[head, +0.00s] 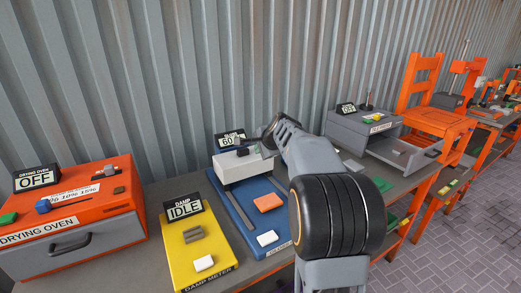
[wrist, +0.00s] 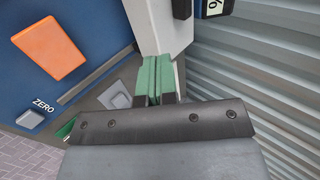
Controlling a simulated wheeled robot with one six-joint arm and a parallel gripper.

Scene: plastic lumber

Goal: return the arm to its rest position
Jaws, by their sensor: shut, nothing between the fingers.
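My arm reaches up and away from the bottom of the head view, its dark round joint in front. My gripper (head: 260,149) is at the far end, beside the light grey bridge (head: 236,168) of the blue station. In the wrist view my gripper (wrist: 159,66) shows two green finger pads pressed together with nothing between them. The bridge's pale side (wrist: 161,25) is right beyond the fingertips. I cannot tell whether they touch it.
The blue board (head: 235,213) carries an orange block (head: 268,202) and a white block (head: 267,238). A yellow damp meter (head: 215,258) reading IDLE and an orange drying oven (head: 78,231) reading OFF stand left. A grey machine (head: 368,131) stands right. A corrugated wall (head: 200,80) rises behind.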

